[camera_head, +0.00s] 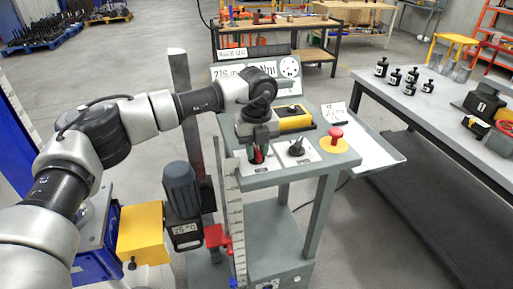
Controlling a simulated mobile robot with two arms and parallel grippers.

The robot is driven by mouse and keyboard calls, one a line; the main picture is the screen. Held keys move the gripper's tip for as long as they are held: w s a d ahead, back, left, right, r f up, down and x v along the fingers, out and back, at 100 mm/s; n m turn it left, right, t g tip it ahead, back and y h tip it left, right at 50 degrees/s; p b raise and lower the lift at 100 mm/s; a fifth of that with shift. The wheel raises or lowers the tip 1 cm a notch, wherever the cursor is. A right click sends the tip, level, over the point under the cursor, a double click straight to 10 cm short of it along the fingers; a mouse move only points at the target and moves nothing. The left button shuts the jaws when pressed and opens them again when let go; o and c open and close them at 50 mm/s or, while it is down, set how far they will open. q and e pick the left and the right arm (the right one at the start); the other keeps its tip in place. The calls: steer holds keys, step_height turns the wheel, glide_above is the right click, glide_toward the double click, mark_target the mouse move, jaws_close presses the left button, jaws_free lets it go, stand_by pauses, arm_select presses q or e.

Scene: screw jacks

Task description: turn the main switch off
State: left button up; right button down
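A small red and green control (256,158) is at the left of the panel; I cannot tell which control is the main switch. My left gripper (260,150) points down right at the red and green control and hides part of it. Its finger gap and any contact are unclear. My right gripper is not in view.
A yellow and black box (293,118) lies behind the controls, with a sign board (258,76) beyond. A small sign card (334,113) stands at the panel's right. A motor (184,190) stands left of the stand. A grey table (438,105) with black jacks is at the right.

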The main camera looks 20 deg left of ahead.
arm_select(q)
jaws_close()
steer(key=shift+m, duration=0.4)
steer(key=m+b, duration=0.1)
steer(key=m, duration=0.2)
steer(key=m+b, duration=0.1)
steer(key=m, duration=1.3)
steer(key=shift+r+b, duration=0.1)
steer(key=shift+b, duration=0.3)
